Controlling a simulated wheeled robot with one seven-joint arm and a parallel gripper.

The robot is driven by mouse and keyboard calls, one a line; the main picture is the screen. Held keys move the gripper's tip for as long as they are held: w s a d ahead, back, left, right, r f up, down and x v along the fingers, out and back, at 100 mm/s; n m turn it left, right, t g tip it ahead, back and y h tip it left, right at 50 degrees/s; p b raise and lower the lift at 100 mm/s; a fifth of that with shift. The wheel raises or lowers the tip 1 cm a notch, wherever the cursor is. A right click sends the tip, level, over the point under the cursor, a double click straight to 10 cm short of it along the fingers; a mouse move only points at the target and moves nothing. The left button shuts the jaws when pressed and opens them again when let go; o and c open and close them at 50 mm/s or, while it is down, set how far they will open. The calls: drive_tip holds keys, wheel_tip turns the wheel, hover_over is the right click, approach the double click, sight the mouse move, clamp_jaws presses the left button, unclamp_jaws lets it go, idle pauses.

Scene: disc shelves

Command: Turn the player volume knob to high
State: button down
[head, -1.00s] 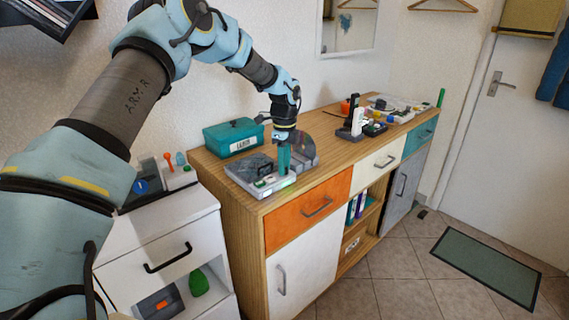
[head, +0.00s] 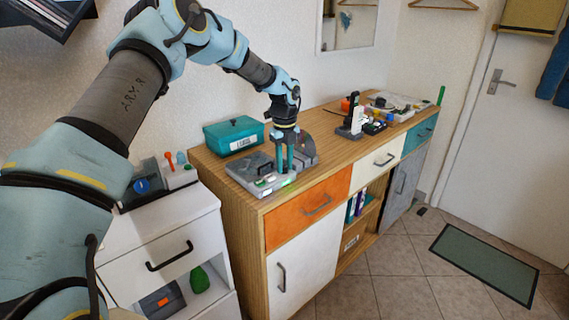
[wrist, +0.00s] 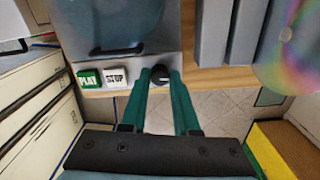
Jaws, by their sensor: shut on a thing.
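The player (head: 255,172) is a flat grey box on the near left end of the wooden cabinet. In the wrist view its front edge (wrist: 140,62) carries a green PLAY button (wrist: 88,79) and a white STOP button (wrist: 115,77). The dark round volume knob (wrist: 160,72) is to the right of STOP. My gripper (head: 284,171) points down at the player's front right corner. In the wrist view its teal fingers (wrist: 160,80) close in around the knob, one on each side. The fingers partly cover the knob, and its setting is not readable.
A teal box (head: 233,135) stands behind the player. Grey upright disc slots (head: 305,150) are just right of it. A white drawer unit (head: 165,245) stands left of the cabinet (head: 228,200). Bare wood lies farther right, before a black and white device (head: 354,121).

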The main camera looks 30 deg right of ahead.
sight(284, 167)
idle(0.3)
drive_tip(key=c, duration=0.9)
unclamp_jaws()
drive_tip(key=shift+r, duration=0.1)
wheel_tip(284, 167, up, 11)
drive_tip(key=b, duration=0.3)
drive_tip(key=shift+f, duration=0.2)
